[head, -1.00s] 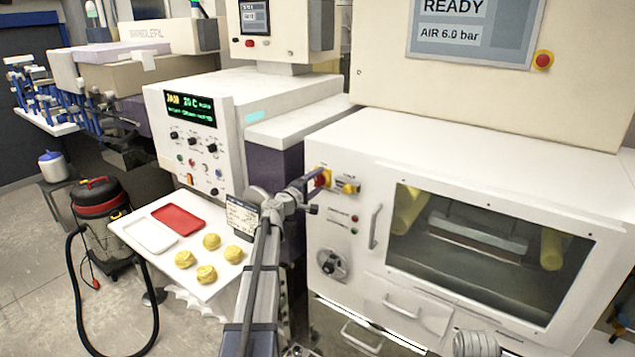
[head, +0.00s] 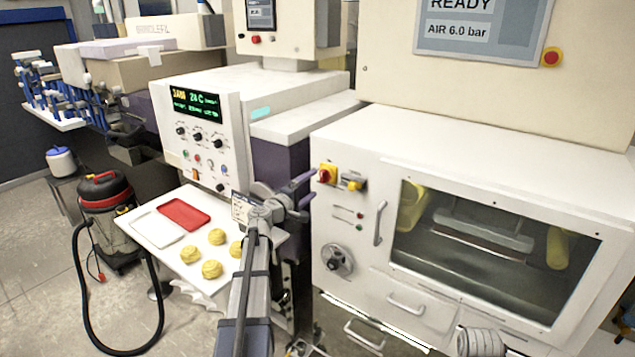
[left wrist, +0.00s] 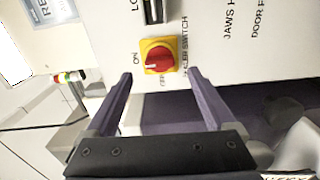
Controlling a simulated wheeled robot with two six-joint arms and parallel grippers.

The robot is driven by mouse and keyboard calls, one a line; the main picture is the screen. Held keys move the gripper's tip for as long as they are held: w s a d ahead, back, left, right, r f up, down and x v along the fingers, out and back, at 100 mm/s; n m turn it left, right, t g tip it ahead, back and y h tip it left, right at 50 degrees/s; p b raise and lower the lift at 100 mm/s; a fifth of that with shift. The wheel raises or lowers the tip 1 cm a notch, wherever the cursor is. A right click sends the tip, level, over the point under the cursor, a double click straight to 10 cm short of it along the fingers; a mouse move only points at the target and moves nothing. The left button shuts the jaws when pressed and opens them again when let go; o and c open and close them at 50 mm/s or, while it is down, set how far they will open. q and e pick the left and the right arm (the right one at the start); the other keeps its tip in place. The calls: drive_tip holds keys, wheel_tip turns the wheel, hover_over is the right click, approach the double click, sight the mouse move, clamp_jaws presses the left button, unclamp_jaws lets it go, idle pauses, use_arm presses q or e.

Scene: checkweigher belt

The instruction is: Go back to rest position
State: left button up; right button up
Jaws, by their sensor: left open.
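My left gripper (head: 309,190) is in front of the left end of the white machine with the window (head: 470,130). Its two purple fingers are apart and empty. A red rotary knob on a yellow plate (head: 327,174) is on that machine's front, just right of the fingers and apart from them. In the left wrist view the knob (left wrist: 158,58) lies beyond the gap between the open fingertips (left wrist: 160,76), with "ON" lettering beside it. I cannot tell the knob's setting for sure. My right gripper does not show.
A white tray board (head: 165,205) with a red tray (head: 184,213) and yellow dough pieces (head: 217,237) is left of my left arm. A control box (head: 200,150) stands behind. A black and red vacuum (head: 104,195) with a hose is on the floor at left.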

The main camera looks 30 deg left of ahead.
use_arm(q)
drive_tip(key=shift+s, duration=0.35)
drive_tip(key=s+d+f+m+g+h, duration=0.2)
drive_tip(key=s+d+f+m+g, duration=0.25)
drive_tip(key=d, duration=0.85)
drive_tip(key=s+d+f+m+g+h, duration=0.1)
drive_tip(key=d+f+m+g+h, duration=0.3)
drive_tip(key=d+f, duration=0.55)
drive_tip(key=s+d+f+m+g+y, duration=0.4)
drive_tip(key=s+d, duration=0.2)
drive_tip(key=s, duration=0.4)
drive_tip(key=s+d+f+m+g+y, duration=0.3)
drive_tip(key=s+d+f+m+g, duration=0.15)
drive_tip(key=s, duration=0.55)
drive_tip(key=s+d+m+g+y, duration=0.1)
drive_tip(key=s+d+m, duration=0.2)
drive_tip(key=s+d, duration=0.3)
drive_tip(key=d, duration=0.5)
drive_tip(key=shift+r+m+y, duration=0.35)
drive_tip(key=shift+m+y, duration=0.05)
drive_tip(key=shift+d, duration=0.1)
